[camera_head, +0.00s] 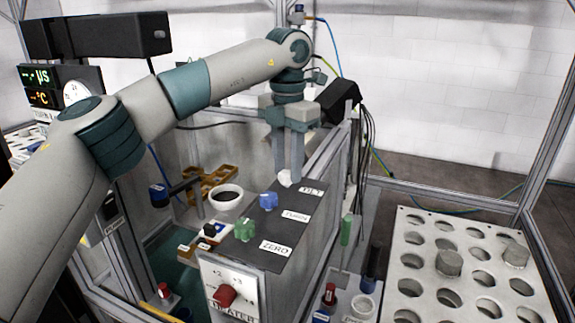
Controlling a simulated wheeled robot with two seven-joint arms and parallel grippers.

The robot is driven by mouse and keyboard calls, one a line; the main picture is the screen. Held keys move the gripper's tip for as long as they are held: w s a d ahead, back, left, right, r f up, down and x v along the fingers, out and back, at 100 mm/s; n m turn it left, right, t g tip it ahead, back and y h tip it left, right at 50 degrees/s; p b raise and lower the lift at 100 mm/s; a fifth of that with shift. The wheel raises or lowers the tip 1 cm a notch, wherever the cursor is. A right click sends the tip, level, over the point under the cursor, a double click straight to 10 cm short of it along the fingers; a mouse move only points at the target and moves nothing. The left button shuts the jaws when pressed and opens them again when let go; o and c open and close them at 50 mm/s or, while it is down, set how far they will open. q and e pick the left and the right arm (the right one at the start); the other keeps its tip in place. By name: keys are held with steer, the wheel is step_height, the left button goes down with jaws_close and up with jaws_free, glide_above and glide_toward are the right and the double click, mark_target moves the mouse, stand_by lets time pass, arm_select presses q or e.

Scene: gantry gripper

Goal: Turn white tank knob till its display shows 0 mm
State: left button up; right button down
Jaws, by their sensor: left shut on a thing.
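The white knob (285,179) sits at the far end of a dark sloping panel (262,222). My left gripper (287,172) points down onto it from above, with its fingers shut on the knob. The fingers hide part of the knob. Blue (268,201) and green (245,230) knobs stand nearer on the same panel, apart from the gripper. No display with a readable mm value shows. My right gripper is not in view.
A display with green and orange digits (38,87) stands at the left. A heater box with a red knob (225,296) is in front. A perforated rack (470,232) with grey cylinders is at the right. Frame posts and a white cup (225,192) surround the panel.

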mark_target(288, 172)
arm_select(q)
steer(key=o, duration=1)
steer(key=shift+o, duration=0.2)
steer(key=shift+r, duration=0.1)
steer(key=shift+r, duration=0.4)
step_height(288, 172, up, 17)
steer(key=shift+f+p, duration=0.2)
steer(key=shift+p, duration=0.2)
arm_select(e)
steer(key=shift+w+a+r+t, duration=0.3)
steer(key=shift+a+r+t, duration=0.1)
arm_select(q)
steer(key=shift+s+f, duration=0.1)
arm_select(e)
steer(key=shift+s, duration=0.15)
